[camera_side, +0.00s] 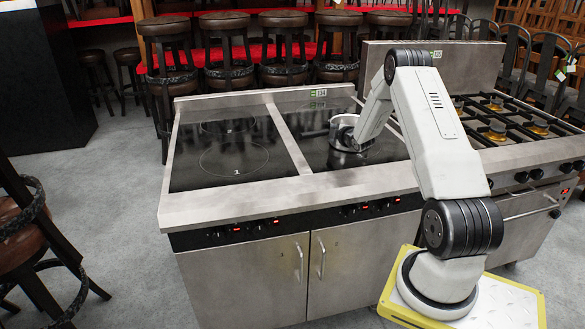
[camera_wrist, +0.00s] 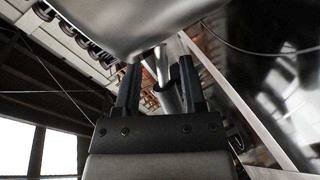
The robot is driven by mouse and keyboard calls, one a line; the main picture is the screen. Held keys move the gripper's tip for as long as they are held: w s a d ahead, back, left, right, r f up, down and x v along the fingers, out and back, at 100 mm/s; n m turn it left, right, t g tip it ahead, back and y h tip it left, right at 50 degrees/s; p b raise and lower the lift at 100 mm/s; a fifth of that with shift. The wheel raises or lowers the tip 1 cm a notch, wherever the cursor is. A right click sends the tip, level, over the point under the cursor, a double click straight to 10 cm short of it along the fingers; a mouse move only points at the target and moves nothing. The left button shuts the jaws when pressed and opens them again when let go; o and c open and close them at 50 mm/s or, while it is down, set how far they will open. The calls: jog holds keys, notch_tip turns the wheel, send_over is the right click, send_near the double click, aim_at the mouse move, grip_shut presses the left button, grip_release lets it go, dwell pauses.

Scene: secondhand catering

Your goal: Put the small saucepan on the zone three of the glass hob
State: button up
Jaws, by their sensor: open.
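The small saucepan (camera_side: 342,121) is shiny metal and is at the right glass panel of the hob (camera_side: 235,158) in the side view, partly hidden by my gripper (camera_side: 349,143). In the wrist view the saucepan (camera_wrist: 130,22) fills the top as a curved metal wall. Its handle (camera_wrist: 163,68) lies between the two dark fingers of my gripper (camera_wrist: 160,88), with gaps beside it; the jaws are open. The left glass panel is bare, with a "1" at its front zone. No mark for zone three is readable, and I cannot tell which zone is under the saucepan.
A gas range (camera_side: 505,125) with several burners stands to the right of the hob, with an upright steel panel (camera_side: 432,60) behind my arm. A raised steel strip (camera_side: 289,140) divides the glass panels. Several stools (camera_side: 228,50) stand behind.

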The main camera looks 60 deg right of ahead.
jog(key=v, duration=1)
jog(key=shift+s+a, duration=0.15)
jog(key=shift+s, duration=0.05)
dwell(0.5)
jog(key=w+a+m+g+y, duration=0.2)
jog(key=w+a, duration=0.1)
jog(key=a, duration=0.8)
jog(key=w+a+m+g+y, duration=0.1)
jog(key=w+a+m+y, duration=0.15)
jog(key=a, duration=0.85)
jog(key=s+a+m+g+y, duration=0.1)
jog(key=s+a, duration=0.4)
jog(key=a, duration=0.6)
jog(key=s+a+m+g+y, duration=0.1)
jog(key=s+a+g+y, duration=0.2)
jog(key=a, duration=0.8)
jog(key=s+r+g, duration=0.1)
jog(key=s+g, duration=0.1)
jog(key=s, duration=0.1)
jog(key=shift+s, duration=0.2)
jog(key=shift+m, duration=0.25)
